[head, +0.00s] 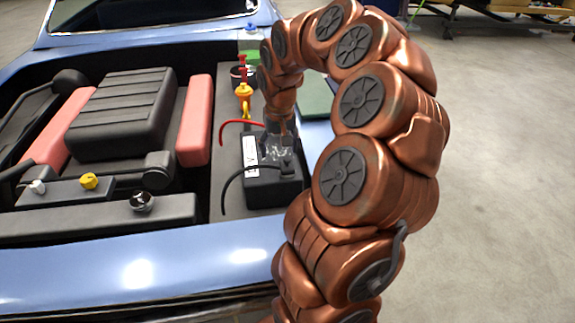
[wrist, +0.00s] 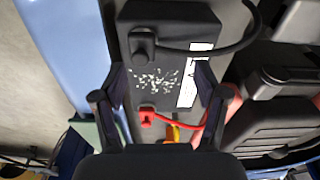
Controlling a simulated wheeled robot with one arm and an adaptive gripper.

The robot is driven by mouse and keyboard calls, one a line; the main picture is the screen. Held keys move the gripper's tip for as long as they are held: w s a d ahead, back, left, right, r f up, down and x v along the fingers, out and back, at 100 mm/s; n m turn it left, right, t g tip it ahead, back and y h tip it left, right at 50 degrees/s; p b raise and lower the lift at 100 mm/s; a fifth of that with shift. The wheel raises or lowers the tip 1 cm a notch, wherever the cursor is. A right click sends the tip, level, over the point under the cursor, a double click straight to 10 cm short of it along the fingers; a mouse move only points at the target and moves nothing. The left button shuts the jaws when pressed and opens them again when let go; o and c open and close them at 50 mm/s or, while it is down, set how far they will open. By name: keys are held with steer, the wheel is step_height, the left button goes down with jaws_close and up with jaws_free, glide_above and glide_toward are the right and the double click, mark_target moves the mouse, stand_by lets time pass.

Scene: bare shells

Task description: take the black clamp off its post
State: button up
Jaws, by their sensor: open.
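The black clamp (head: 287,168) sits on the near right of the car battery's top, with a black cable curving left from it. In the wrist view the black clamp (wrist: 142,43) is at the upper left of the battery (wrist: 185,14), beyond my fingertips. My gripper (wrist: 158,76) is open and empty, its fingers either side of a patch of whitish crumbs (wrist: 155,82) on the battery top. In the head view my gripper (head: 281,140) hangs above the battery (head: 270,190), behind the black clamp. The post under the clamp is hidden.
A red clamp (wrist: 147,116) with a red cable sits at the battery's other end, between my fingers and the wrist. A yellow-orange funnel-like part (head: 244,92) stands behind. The engine block (head: 122,112) is left; the blue car front (head: 130,270) lies nearer.

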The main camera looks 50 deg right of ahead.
mark_target(287, 159)
steer(key=d, duration=0.1)
steer(key=d+f, duration=0.1)
steer(key=d, duration=0.1)
steer(key=shift+s+d+m, duration=0.1)
steer(key=shift+s+m, duration=0.05)
steer(key=shift+m, duration=0.25)
steer(key=shift+d+f, duration=0.15)
steer(key=shift+f, duration=0.05)
steer(key=shift+w+d+f+p, duration=0.15)
steer(key=shift+f+p, duration=0.75)
steer(key=shift+f, duration=0.9)
steer(key=shift+w+d+f+p, duration=0.1)
steer(key=shift+w+f+p, duration=0.15)
steer(key=shift+f+p, duration=1.1)
steer(key=shift+f+b, duration=0.45)
steer(key=shift+c, duration=0.2)
steer(key=c, duration=1.2)
